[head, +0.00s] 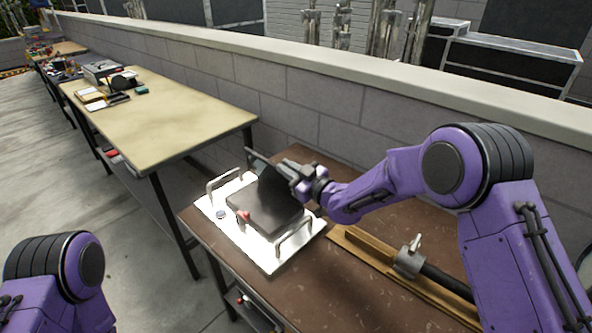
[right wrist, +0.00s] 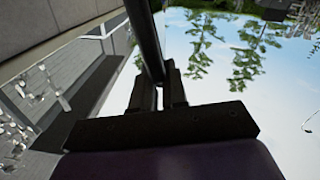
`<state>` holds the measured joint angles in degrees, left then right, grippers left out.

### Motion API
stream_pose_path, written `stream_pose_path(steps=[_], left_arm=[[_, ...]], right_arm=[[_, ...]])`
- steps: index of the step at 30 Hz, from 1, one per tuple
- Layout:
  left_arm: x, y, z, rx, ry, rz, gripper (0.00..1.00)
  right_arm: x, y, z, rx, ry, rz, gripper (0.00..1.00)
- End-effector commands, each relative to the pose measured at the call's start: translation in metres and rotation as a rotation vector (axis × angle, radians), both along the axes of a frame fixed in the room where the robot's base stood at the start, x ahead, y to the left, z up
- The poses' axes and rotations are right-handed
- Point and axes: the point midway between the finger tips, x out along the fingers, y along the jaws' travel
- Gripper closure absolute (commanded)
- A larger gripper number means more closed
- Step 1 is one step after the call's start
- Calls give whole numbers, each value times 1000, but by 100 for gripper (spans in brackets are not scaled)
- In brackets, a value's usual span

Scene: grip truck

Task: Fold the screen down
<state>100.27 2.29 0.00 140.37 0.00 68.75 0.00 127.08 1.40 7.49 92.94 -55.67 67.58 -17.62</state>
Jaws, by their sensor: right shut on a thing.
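A white plate (head: 264,254) with two metal handles lies on the brown table and carries a dark, flat unit (head: 258,210). The unit's dark screen (head: 257,163) stands raised at its back edge, partly hidden by my right gripper. My right gripper (head: 288,172) is at the screen's upper right part and is shut on it. In the right wrist view, the screen (right wrist: 143,35) shows edge-on as a thin dark bar running up from between the two fingers (right wrist: 158,98). My left gripper is out of view; only part of my left arm shows at lower left.
A red knob (head: 243,216) and a small round dial (head: 221,214) sit on the plate. Wooden strips (head: 350,250) and a dark pole with a metal clamp (head: 410,258) lie to the right. A block wall (head: 330,105) runs behind; another table (head: 160,110) stands at left.

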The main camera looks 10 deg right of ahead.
Motion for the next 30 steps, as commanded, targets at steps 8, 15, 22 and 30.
stream_pose_path(steps=[8, 15, 22, 30], left_arm=[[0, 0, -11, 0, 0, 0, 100], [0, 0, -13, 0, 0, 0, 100], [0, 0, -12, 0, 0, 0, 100], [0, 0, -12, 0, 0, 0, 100]], right_arm=[[-9, 14, -4, -2, -4, 0, 100], [-11, 17, -4, 0, -4, 1, 100], [-11, 17, -4, 0, -4, 1, 100], [-11, 16, -4, 0, -4, 1, 66]])
